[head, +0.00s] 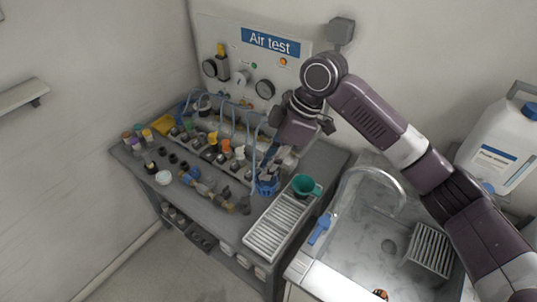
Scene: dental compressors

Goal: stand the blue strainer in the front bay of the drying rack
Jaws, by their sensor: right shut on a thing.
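The blue strainer (266,188) is by the back left edge of the slatted drying rack (272,232), over the grey bench. My right gripper (273,167) comes down from above and is shut on the blue strainer; its fingers partly cover it. I cannot tell whether the strainer touches the bench. A green funnel-like piece (304,185) is at the back end of the rack. The front part of the rack is bare. My left gripper is not in view.
Left of the strainer, the bench holds a row of hoses, valves and coloured caps (212,143) under the Air test panel (232,62). Right of the rack is a sink (367,220) with a faucet (362,172), a blue-handled item (320,229) and another slatted rack (431,247).

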